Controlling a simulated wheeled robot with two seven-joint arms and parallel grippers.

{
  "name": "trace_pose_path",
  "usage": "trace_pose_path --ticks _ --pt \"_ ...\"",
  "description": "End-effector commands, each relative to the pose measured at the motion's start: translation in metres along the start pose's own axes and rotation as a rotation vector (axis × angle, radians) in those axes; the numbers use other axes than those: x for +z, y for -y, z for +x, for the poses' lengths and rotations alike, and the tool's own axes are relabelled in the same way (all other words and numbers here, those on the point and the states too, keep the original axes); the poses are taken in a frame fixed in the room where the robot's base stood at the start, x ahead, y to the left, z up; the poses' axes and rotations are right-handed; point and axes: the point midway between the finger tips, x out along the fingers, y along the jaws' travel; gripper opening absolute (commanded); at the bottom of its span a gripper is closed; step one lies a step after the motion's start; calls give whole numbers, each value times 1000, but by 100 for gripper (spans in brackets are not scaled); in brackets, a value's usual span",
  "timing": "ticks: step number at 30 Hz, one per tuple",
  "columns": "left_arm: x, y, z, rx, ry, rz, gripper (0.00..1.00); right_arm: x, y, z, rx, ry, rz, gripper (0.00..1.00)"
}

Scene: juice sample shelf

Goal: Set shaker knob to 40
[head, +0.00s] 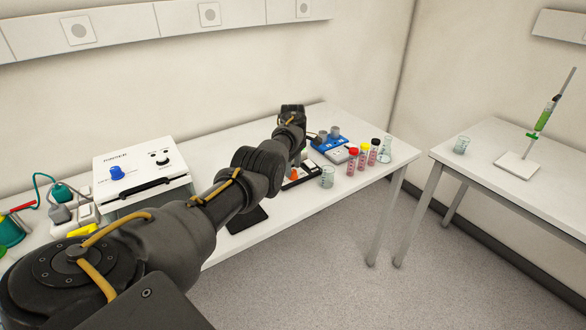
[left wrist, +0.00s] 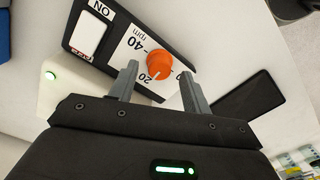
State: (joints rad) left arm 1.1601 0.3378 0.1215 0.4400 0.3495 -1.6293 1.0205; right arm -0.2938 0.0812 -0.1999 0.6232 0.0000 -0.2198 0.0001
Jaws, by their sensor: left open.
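The shaker has a black front panel (left wrist: 87,62) with a white scale marked 20 and 40 rpm and an ON switch. Its orange knob (left wrist: 158,70) sits on this scale in the left wrist view, and the knob's white mark seems to face the 20. The orange knob also shows in the head view (head: 294,174), beside my left arm. My left gripper (left wrist: 159,73) is open, with one finger on each side of the knob. I cannot tell whether the fingers touch it. My right gripper is out of view.
A beaker (head: 327,177), several capped tubes (head: 363,157) and a blue device (head: 328,143) stand near the shaker. A black flat pad (left wrist: 247,104) lies beside it. A side table (head: 488,140) is at right.

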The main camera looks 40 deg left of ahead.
Motion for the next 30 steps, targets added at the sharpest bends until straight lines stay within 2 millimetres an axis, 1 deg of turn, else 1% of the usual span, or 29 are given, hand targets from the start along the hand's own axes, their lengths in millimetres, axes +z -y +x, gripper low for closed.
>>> trace_pose_path --ticks 1,4,13,14,21,24,30 --pt "0 0 5 0 1 1 48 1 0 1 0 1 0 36" --pt "1 0 11 0 1 1 48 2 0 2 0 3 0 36" --pt "1 -1 13 2 0 2 48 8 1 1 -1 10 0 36" --pt "1 -1 13 2 0 2 47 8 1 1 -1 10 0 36" --pt "1 -1 13 2 0 2 16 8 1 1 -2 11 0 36" --pt "1 -1 13 2 0 2 4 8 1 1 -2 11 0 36" --pt "1 -1 13 2 0 16 4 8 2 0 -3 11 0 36"
